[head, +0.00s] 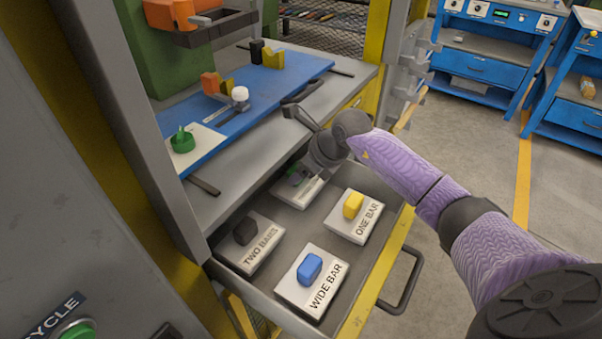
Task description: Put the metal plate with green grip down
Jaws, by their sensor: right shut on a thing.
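The metal plate with green grip (303,193) is at the far left corner of the open drawer (394,251), level or nearly so. My right gripper (300,174) reaches down from above and is shut on its grip. The dark jaws hide most of the grip; only a little green shows. I cannot tell whether the plate touches the drawer floor. My left gripper is not in view.
The drawer also holds plates marked TWO BARS (262,258) with a black grip, WIDE BAR (303,291) with a blue grip and ONE BAR (362,228) with a yellow grip.

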